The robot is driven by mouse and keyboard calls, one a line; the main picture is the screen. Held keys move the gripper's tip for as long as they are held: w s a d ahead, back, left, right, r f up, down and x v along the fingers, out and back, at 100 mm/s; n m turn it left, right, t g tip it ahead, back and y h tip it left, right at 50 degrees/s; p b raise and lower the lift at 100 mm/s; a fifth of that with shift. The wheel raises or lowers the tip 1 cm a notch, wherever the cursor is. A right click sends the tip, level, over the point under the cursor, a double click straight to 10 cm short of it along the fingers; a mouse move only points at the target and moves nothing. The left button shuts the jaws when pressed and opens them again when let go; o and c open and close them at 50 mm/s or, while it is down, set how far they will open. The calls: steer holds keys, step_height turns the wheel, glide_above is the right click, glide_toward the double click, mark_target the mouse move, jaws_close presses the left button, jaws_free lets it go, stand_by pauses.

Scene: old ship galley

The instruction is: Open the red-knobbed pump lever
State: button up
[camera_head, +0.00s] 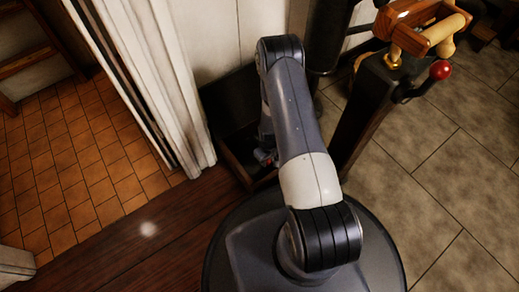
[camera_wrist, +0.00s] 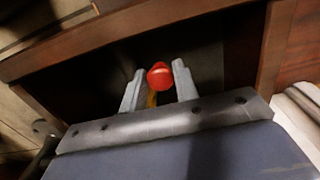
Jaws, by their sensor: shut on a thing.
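In the wrist view a red knob (camera_wrist: 160,76) on a short yellowish stem sits between the fingertips of my gripper (camera_wrist: 157,72), in front of a dark recess. My gripper is shut on this knob. In the head view my gripper (camera_head: 264,157) is low beside my arm, inside a dark open box, and mostly hidden. Another red ball knob (camera_head: 440,69) on a dark lever shows at the upper right, well apart from my gripper. I cannot tell which one is the pump lever.
The wooden box (camera_head: 234,160) has reddish-brown edges close around my gripper. A dark post (camera_head: 364,115) with a wooden-handled device (camera_head: 425,27) stands to the right. White panels (camera_head: 150,75) stand to the left. Tiled floor (camera_head: 445,185) lies clear at the right.

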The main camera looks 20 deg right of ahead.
steer(key=shift+s+d+f, duration=0.1)
steer(key=shift+d+f, duration=0.05)
steer(key=shift+d, duration=0.6)
steer(key=shift+s+d+f, duration=0.1)
steer(key=shift+d+f, duration=0.05)
steer(key=shift+d, duration=0.65)
steer(key=shift+w+d, duration=0.2)
steer(key=shift+d, duration=0.45)
steer(key=shift+w+d, duration=0.15)
steer(key=shift+d, duration=0.45)
steer(key=o, duration=1.1)
steer(key=shift+r, duration=0.1)
steer(key=shift+o, duration=0.3)
steer(key=shift+r, duration=0.1)
